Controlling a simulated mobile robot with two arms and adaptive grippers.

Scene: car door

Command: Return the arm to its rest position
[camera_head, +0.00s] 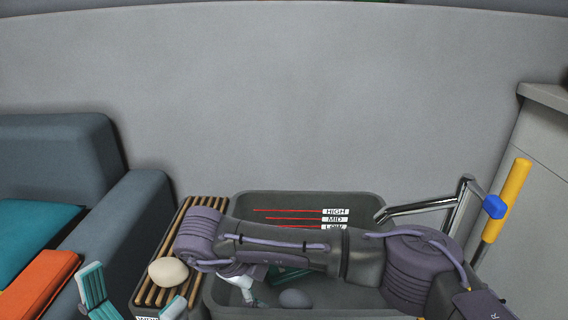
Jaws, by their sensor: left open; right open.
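My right arm (290,250) reaches in from the right and lies across the grey basin (370,200). Its gripper (265,284) points down into the basin under the arm, open, partly hidden by the arm's links. My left gripper (132,286) is at the bottom left with its teal fingers spread apart and empty. A pale egg-shaped object (168,271) rests on a wooden slatted rack (190,220), just beyond the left gripper. A darker rounded object (295,299) is low in the basin, near the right gripper.
The basin's back wall carries red lines labelled HIGH, MID and LOW. A blue-grey sofa (60,150) with an orange item (38,285) is on the left. Grey wall behind.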

